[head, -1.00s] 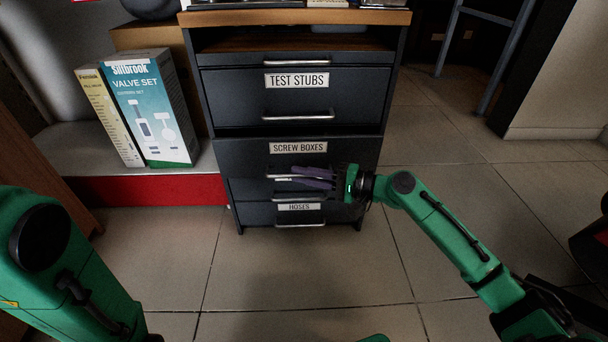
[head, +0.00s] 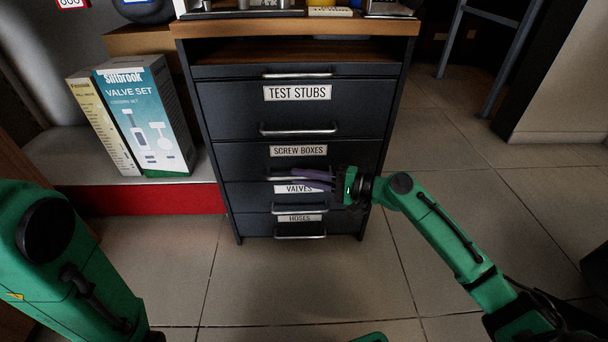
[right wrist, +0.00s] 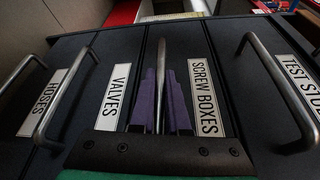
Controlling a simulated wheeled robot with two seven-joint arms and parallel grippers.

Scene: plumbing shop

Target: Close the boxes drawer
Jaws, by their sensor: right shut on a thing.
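The drawer labelled SCREW BOXES (head: 240,157) is in the dark cabinet, below the TEST STUBS drawer, and its front looks about level with its neighbours. Its metal handle (head: 278,178) runs along its lower part. My right gripper (head: 300,177) comes in from the right with its purple fingers shut on this handle. In the right wrist view, the fingers (right wrist: 160,85) lie either side of the handle bar, between the VALVES and SCREW BOXES labels. Part of the handle is hidden by the fingers. My left arm shows at the left, but its gripper is out of the picture.
The VALVES drawer (head: 240,197) and HOSES drawer (head: 250,225) are below, with fronts looking level. A VALVE SET box (head: 150,118) stands on a low shelf at left. Tiled floor (head: 430,250) is clear in front and at right.

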